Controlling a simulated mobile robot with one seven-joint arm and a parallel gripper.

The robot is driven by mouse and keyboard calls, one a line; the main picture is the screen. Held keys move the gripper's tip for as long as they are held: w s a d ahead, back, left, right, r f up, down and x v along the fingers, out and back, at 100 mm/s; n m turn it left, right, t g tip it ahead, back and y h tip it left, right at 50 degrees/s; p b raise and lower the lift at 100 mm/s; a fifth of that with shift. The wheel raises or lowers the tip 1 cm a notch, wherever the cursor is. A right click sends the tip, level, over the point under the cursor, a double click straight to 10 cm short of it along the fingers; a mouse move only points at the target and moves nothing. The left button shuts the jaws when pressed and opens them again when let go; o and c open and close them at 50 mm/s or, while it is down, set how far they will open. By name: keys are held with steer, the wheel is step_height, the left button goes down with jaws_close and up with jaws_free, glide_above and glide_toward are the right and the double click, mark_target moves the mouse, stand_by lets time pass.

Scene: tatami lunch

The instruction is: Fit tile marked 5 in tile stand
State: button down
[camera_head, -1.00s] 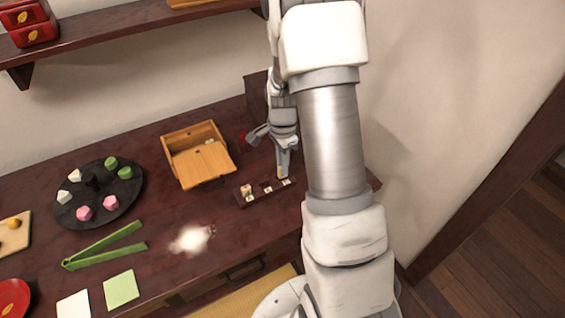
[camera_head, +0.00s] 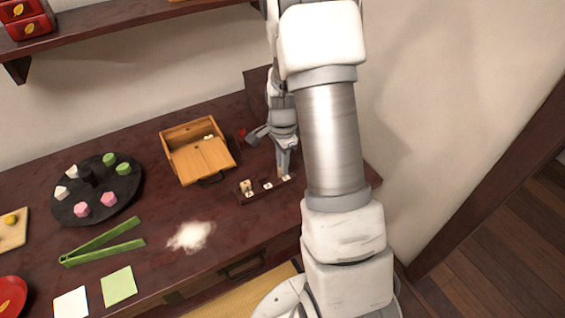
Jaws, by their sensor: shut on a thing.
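The dark tile stand (camera_head: 257,196) lies near the right end of the table, with small white marks along its front. A pale tile (camera_head: 247,186) stands at its left end. My gripper (camera_head: 284,172) points down over the right end of the stand. It is shut on a small tile, which is mostly hidden by the fingers; its number cannot be read. I cannot tell whether the held tile touches the stand.
An open wooden box (camera_head: 193,134) with a pale tile inside stands left of my gripper. A black round tray (camera_head: 66,213) with coloured sweets, green tongs (camera_head: 100,255) and a white powdery patch (camera_head: 190,236) lie further left. A wall rises behind.

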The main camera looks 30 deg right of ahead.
steer(key=c, duration=0.8)
jaws_free()
step_height(320, 180, up, 17)
steer(key=p, duration=0.4)
steer(key=shift+r, duration=0.2)
steer(key=s+a+r+n+t+p, duration=0.2)
steer(key=s+a+r+n+p, duration=0.2)
steer(key=s+a+r+n, duration=0.2)
steer(key=s+a+r+n+t+p, duration=0.3)
steer(key=s+a+r+n, duration=0.3)
steer(key=s+r+n, duration=0.5)
step_height(320, 180, up, 4)
steer(key=shift+s+a+n+t+p, duration=0.25)
steer(key=shift+s+p, duration=0.2)
steer(key=shift+s, duration=0.4)
